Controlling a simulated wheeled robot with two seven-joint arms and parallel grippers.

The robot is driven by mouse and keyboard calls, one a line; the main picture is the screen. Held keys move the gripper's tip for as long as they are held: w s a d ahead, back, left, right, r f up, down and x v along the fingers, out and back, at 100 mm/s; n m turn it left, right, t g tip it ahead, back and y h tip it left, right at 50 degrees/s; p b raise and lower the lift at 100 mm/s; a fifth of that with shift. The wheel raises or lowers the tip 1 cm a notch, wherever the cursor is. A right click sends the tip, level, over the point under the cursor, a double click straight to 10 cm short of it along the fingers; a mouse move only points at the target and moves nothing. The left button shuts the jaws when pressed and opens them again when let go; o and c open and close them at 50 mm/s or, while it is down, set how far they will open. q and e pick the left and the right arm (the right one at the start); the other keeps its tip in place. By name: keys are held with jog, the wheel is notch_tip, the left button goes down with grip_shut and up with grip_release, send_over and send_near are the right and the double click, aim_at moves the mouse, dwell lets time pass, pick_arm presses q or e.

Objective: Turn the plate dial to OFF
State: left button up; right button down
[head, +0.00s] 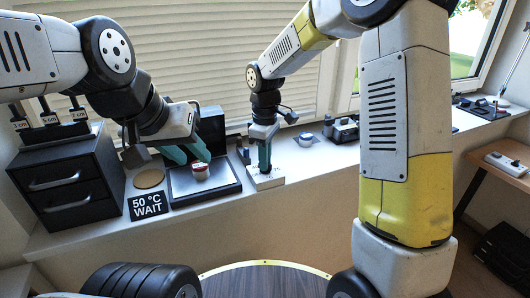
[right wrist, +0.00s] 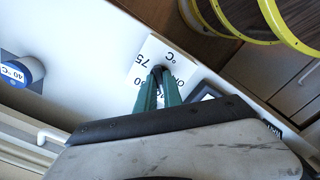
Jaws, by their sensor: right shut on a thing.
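The plate dial (right wrist: 157,71) is a small dark knob on a white panel (right wrist: 181,64) printed with "°C", "75" and "ON" in the right wrist view. Other marks are partly hidden by my fingers. In the head view the panel (head: 265,183) sits on the sill, right of the black hot plate (head: 179,188). My right gripper (head: 264,168) points down and is shut on the dial; its green fingers also show in the right wrist view (right wrist: 158,85).
A "50 °C WAIT" sign (head: 148,204) and a round tan disc (head: 149,178) lie left of the plate, beside a black drawer unit (head: 68,183). A blue-and-white "40 °C" item (right wrist: 22,72) stands away from the dial. A round table (head: 265,284) is in front.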

jog(key=n, duration=0.5)
jog(key=shift+n, duration=0.3)
jog(key=n, duration=0.4)
jog(key=shift+n, duration=0.4)
jog(key=shift+r+n, duration=0.1)
jog(key=shift+n, duration=0.2)
jog(key=c, duration=1.5)
grip_release()
notch_tip(320, 180, up, 8)
jog(key=shift+f, duration=0.15)
